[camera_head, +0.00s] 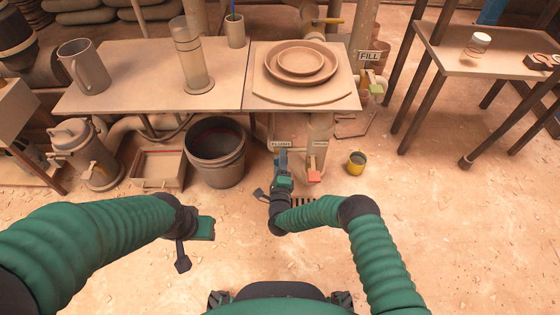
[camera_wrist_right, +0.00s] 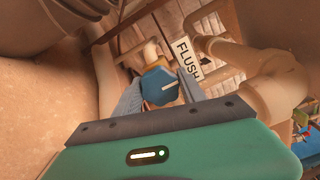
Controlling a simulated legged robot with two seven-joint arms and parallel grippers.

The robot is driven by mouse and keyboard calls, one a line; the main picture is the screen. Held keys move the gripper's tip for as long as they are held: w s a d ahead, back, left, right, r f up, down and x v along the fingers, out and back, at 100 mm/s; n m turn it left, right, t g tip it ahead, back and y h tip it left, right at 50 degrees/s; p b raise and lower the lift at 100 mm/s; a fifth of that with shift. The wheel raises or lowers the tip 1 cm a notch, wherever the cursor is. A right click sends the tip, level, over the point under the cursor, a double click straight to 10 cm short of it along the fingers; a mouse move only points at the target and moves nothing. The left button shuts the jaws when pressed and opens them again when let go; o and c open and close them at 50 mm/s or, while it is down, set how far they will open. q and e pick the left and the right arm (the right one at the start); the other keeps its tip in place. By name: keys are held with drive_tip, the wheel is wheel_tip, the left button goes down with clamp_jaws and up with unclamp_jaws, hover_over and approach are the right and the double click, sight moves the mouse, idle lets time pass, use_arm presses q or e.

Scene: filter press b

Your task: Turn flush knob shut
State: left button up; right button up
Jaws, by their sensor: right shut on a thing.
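The sign also shows in the head view (camera_head: 281,143), under the table's front edge. My right gripper (camera_wrist_right: 157,92) is shut on the knob, one grey finger on each side of it. In the head view the right gripper (camera_head: 282,160) reaches under the table and hides most of the knob. My left gripper (camera_head: 210,228) hangs over the floor at left, away from everything; its fingers are not clear.
An orange-red knob (camera_head: 313,176) sits just right of my right gripper. A dark bucket (camera_head: 215,150) stands to its left and a small yellow cup (camera_head: 356,162) to its right. The table (camera_head: 220,100) overhangs the knob. The floor in front is mostly clear.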

drive_tip(key=shift+s+f, duration=0.2)
drive_tip(key=shift+f, duration=0.15)
drive_tip(key=o, duration=1.4)
drive_tip(key=shift+c, duration=0.2)
drive_tip(key=shift+w+r, duration=0.1)
drive_tip(key=shift+r, duration=0.05)
drive_tip(key=shift+s+r+p, duration=0.15)
drive_tip(key=shift+s+p, duration=0.05)
drive_tip(key=shift+p, duration=0.1)
drive_tip(key=s+p, duration=0.8)
drive_tip(key=s, duration=0.8)
drive_tip(key=shift+s+f, duration=0.2)
drive_tip(key=shift+s, duration=0.05)
